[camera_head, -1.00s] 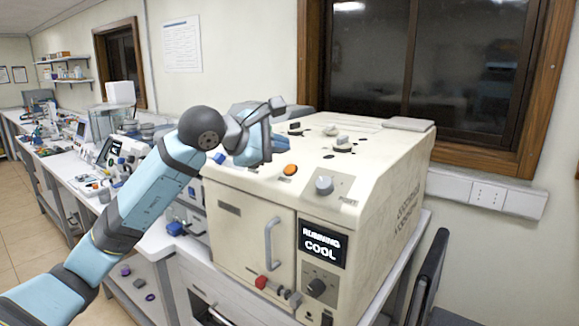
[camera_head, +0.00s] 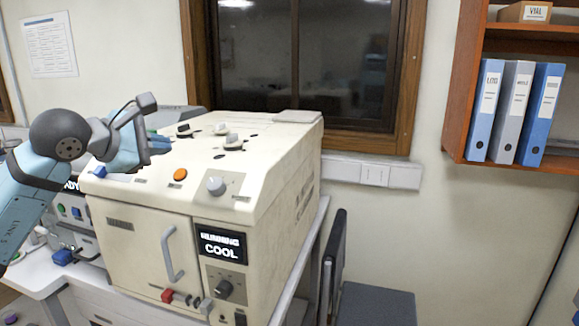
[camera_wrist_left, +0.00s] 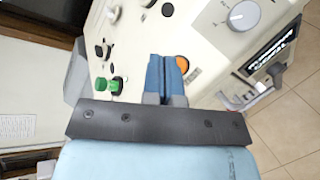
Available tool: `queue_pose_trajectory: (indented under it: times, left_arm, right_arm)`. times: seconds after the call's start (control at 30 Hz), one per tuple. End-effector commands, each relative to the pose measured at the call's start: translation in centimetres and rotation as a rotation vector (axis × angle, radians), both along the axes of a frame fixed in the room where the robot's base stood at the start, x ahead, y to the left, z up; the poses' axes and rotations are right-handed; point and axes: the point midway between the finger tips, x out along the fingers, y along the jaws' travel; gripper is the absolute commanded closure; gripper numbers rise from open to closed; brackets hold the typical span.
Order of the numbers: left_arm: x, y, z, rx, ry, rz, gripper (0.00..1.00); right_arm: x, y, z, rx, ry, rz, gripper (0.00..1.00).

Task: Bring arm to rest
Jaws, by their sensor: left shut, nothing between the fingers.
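My left arm comes in from the left in the head view. Its gripper (camera_head: 158,144) is over the left part of the cream testing machine's top. In the left wrist view the two blue fingers (camera_wrist_left: 167,78) are pressed together with nothing between them, near the orange button (camera_wrist_left: 183,64). The machine (camera_head: 150,222) has a front door with a handle, a grey knob and a display reading "RUNNING COOL" (camera_head: 220,246). The orange button (camera_head: 180,174) also shows in the head view. My right gripper is in neither view.
Green knobs (camera_wrist_left: 112,85) sit on the machine top near the fingers. A dark chair (camera_head: 375,304) stands right of the machine. A wooden shelf (camera_head: 455,110) with binders (camera_head: 515,110) hangs on the right wall. A white bench (camera_head: 38,274) is at left.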

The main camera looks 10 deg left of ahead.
Motion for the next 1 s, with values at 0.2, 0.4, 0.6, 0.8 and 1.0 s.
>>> queue_pose_trajectory:
  times: [0.2, 0.4, 0.6, 0.8, 1.0]
  left_arm:
    - [-1.2, -6.2, -3.1, -0.288, 0.026, -0.222, 1.0]
    - [-5.8, -13.0, -4.9, -1.037, 0.113, -0.505, 1.0]
    - [-8.0, -11.0, -6.7, -1.92, 0.217, -0.482, 1.0]
    - [-8.5, -5.4, -15.8, -2.783, 0.257, -0.052, 1.0]
    - [-13.2, -3.4, -30.0, 2.746, -0.122, -0.645, 1.0]
  right_arm:
    - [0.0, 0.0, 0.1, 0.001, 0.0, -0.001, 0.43]
    - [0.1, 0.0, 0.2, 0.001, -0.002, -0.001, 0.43]
    - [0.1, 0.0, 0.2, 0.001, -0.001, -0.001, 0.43]
    - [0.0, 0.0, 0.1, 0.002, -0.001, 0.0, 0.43]
    - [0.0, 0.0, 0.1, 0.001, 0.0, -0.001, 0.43]
